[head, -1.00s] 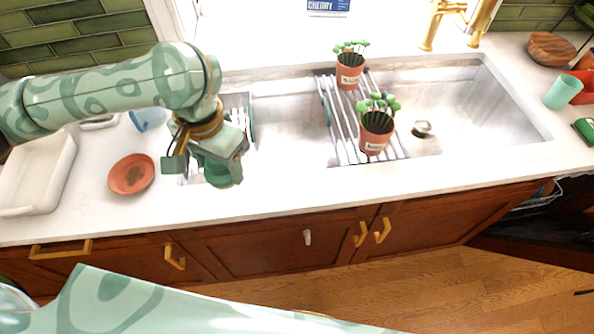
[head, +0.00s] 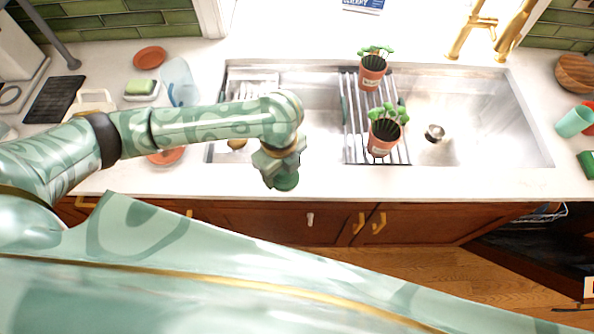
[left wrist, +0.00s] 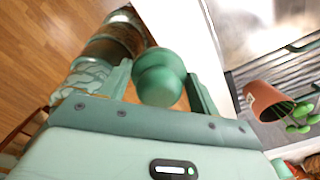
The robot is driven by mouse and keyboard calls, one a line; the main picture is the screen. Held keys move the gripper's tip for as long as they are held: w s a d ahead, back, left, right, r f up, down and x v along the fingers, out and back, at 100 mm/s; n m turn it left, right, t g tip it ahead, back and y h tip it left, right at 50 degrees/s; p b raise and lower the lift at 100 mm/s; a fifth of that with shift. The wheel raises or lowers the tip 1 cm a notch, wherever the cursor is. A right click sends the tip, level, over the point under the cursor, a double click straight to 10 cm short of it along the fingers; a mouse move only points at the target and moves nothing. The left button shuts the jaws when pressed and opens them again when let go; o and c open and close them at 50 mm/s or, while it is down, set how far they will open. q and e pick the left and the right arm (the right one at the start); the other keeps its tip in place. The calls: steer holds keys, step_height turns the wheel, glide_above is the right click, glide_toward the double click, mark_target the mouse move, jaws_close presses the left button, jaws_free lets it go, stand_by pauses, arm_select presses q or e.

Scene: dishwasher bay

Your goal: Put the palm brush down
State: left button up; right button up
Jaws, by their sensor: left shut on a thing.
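The palm brush (head: 286,181) is green and rounded. It hangs from my left gripper (head: 279,167) over the counter's front edge, left of the plant pots in the head view. In the left wrist view the brush (left wrist: 160,76) shows as a round green knob between the two fingers of my left gripper (left wrist: 160,88), which is shut on it. Its bristle side is hidden. My right gripper is not in view.
The sink (head: 490,115) holds a rack (head: 352,123) with two potted plants (head: 372,72) (head: 382,138). A sponge on a dish (head: 140,90), a clear blue container (head: 180,82) and terracotta saucers (head: 150,57) stand left. The counter strip right of the gripper is clear.

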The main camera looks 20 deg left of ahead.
arm_select(q)
steer(key=w+f+b, duration=0.1)
steer(key=f, duration=0.1)
steer(key=w+d+f, duration=0.1)
steer(key=w+f, duration=0.1)
steer(key=w+f+b, duration=0.1)
steer(key=w+f, duration=0.1)
steer(key=shift+w+d+b, duration=0.1)
steer(key=shift+d+b, duration=0.15)
steer(key=shift+b, duration=0.05)
steer(key=f+b, duration=0.1)
steer(key=f, duration=0.2)
steer(key=shift+w+f, duration=0.2)
steer(key=shift+f, duration=0.1)
steer(key=o, duration=0.9)
step_height(320, 180, up, 12)
steer(key=p, duration=0.4)
